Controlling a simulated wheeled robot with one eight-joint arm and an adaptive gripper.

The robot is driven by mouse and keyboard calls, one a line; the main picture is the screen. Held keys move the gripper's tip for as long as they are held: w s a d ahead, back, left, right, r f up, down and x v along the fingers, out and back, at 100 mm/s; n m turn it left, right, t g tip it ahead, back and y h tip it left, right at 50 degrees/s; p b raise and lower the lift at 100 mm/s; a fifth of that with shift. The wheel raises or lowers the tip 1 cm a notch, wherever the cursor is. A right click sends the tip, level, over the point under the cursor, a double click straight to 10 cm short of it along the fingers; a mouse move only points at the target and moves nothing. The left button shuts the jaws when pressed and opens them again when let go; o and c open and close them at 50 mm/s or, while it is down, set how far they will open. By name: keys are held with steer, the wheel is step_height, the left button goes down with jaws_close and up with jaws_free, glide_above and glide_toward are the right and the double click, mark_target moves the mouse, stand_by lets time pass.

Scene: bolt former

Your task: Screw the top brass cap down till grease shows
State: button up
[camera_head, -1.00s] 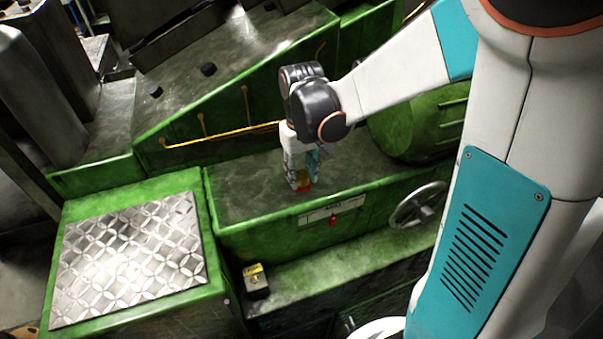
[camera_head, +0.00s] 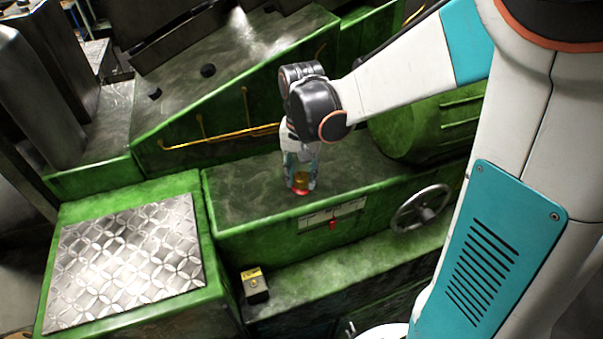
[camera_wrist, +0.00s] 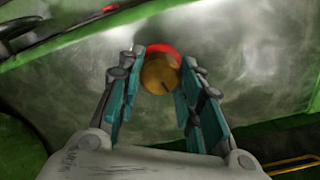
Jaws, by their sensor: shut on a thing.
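The brass cap (camera_wrist: 158,75) is a round, golden disc with a dark mark on its face, seen from above between my gripper's fingers in the wrist view. A red ring or base (camera_wrist: 163,48) shows beyond its edge. In the head view the brass cap (camera_head: 301,177) and the red part (camera_head: 301,191) stand on the green machine's top ledge. My gripper (camera_wrist: 153,88) points down over it, with its teal finger pads on either side, shut on the cap. No grease can be made out.
The green machine's worn top (camera_head: 245,195) around the cap is clear. A handwheel (camera_head: 420,207) and a small red knob (camera_head: 332,224) are on the front face. A small yellow-topped box (camera_head: 255,284) sits lower. A yellow pipe (camera_head: 215,137) runs behind, and a diamond-plate cover (camera_head: 125,262) lies left.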

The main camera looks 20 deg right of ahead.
mark_target(302, 176)
stand_by(0.3)
steer(key=o, duration=1.1)
steer(key=shift+c, duration=0.2)
step_height(302, 176, up, 12)
steer(key=shift+s, duration=0.1)
steer(key=s+f+n+t+b, duration=0.6)
steer(key=s+f+t+b, duration=0.1)
steer(key=s+f+b, duration=0.5)
steer(key=shift+s+f+b, duration=0.4)
steer(key=shift+s+f, duration=0.3)
steer(key=shift+f, duration=0.15)
